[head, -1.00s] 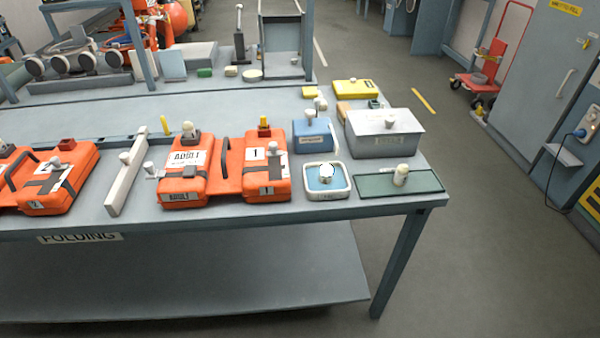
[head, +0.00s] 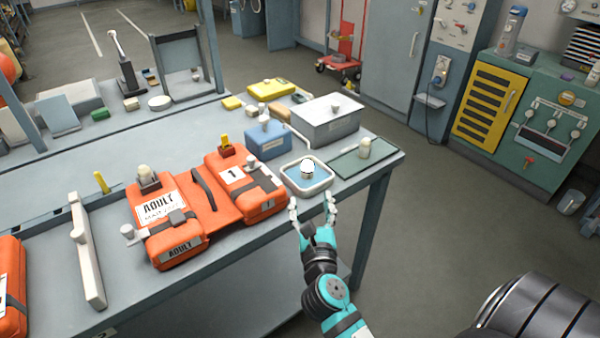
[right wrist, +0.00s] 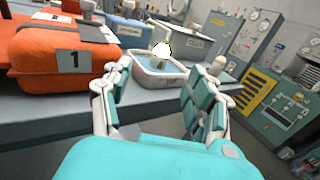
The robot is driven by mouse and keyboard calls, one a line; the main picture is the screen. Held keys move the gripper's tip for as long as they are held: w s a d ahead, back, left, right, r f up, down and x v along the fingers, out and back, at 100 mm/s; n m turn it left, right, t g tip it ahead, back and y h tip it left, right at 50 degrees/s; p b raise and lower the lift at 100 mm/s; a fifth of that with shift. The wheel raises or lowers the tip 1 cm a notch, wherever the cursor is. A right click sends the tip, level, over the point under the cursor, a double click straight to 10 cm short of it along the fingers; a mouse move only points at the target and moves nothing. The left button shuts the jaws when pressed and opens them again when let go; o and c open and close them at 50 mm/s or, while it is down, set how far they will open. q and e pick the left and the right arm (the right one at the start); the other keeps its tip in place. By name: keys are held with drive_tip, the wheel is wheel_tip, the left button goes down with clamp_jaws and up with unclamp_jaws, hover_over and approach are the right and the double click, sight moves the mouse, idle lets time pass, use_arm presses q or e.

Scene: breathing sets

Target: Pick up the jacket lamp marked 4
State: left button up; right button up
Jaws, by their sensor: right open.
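A small lamp with a white top (head: 307,168) stands in a white-rimmed tray with a blue floor (head: 290,185) near the table's front edge; it also shows in the right wrist view (right wrist: 162,50). Similar pale-topped pieces stand on the orange ADULT case (head: 145,174), on the green plate (head: 364,148) and on the blue box (head: 264,121). I cannot read a 4 on any of them. My right gripper (head: 313,205) is open and empty, just in front of the tray, its fingers pointing at it. My left gripper is not in view.
An orange case marked 1 (head: 245,188) stands left of the tray. A grey lidded box (head: 325,122) stands behind it, and the green plate (head: 350,162) lies to its right. Open floor lies right of the table.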

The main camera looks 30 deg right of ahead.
approach(308, 167)
drive_tip(key=x, duration=0.3)
drive_tip(key=p+x, duration=0.1)
drive_tip(key=shift+w+a+r, duration=0.1)
drive_tip(key=shift+w+a, duration=0.1)
drive_tip(key=shift+w, duration=0.3)
drive_tip(key=shift+w+d, duration=0.3)
drive_tip(key=shift+w, duration=0.15)
drive_tip(key=x, duration=0.4)
drive_tip(key=shift+d+f, duration=0.2)
drive_tip(key=shift+d, duration=0.15)
drive_tip(key=shift+w+d+f, duration=0.1)
drive_tip(key=shift+w+d, duration=0.1)
drive_tip(key=shift+w, duration=0.2)
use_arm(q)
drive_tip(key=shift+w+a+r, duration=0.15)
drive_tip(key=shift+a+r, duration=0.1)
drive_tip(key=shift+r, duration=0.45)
use_arm(e)
drive_tip(key=shift+s, duration=0.1)
drive_tip(key=c, duration=1.1)
clamp_jaws()
